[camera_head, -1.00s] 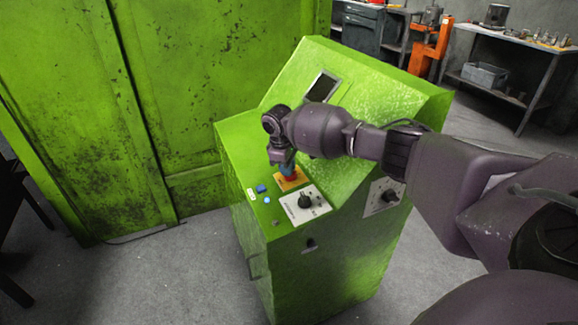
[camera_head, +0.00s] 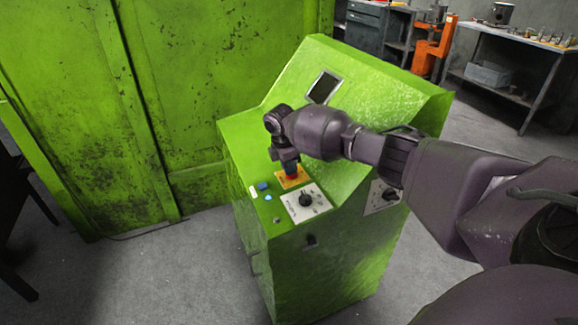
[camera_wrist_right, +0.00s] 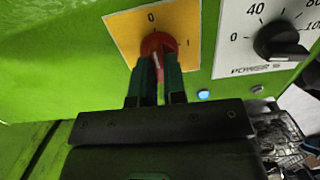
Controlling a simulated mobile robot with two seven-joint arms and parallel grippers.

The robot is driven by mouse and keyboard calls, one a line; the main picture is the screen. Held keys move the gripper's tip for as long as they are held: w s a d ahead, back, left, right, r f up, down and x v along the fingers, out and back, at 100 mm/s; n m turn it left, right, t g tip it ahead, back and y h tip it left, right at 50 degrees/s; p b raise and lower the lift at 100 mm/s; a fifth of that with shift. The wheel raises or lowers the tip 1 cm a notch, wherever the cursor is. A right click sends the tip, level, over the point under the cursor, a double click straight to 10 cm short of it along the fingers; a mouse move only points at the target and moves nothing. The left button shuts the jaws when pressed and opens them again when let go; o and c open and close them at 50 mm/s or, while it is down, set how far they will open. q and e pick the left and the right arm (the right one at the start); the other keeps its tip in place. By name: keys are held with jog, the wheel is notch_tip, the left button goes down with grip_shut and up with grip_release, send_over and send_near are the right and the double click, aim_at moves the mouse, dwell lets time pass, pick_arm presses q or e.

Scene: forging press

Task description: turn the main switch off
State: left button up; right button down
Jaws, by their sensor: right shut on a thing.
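The main switch is a red rotary knob (camera_wrist_right: 158,44) on a yellow plate (camera_wrist_right: 122,25) marked 0 at the top and 1 at the right in the right wrist view. In the head view the yellow plate (camera_head: 300,180) lies on the sloping top of the green console. My right gripper (camera_wrist_right: 158,72) is shut on the red knob, with one dark green finger on each side. In the head view my right gripper (camera_head: 290,168) points down onto the plate and hides part of the knob. The mark the knob points to is unclear. My left gripper is out of view.
A black power dial (camera_head: 306,200) on a white plate sits beside the switch. Blue buttons (camera_head: 263,187) are at its left. The green console (camera_head: 335,260) has a screen (camera_head: 324,87) above. A green press wall (camera_head: 60,110) stands at the left. A workbench (camera_head: 520,45) stands far right.

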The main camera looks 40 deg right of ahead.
aim_at(284, 179)
jog(key=shift+n, duration=0.3)
jog(key=c, duration=1.2)
grip_release()
jog(key=shift+r, duration=0.25)
jog(key=r, duration=0.3)
jog(key=a+r+p, duration=0.1)
jog(key=r, duration=0.2)
jog(key=r+p, duration=0.1)
jog(key=r, duration=0.3)
jog(key=shift+w+a+r, duration=0.1)
jog(key=shift+w+a, duration=0.1)
jog(key=shift+a, duration=0.2)
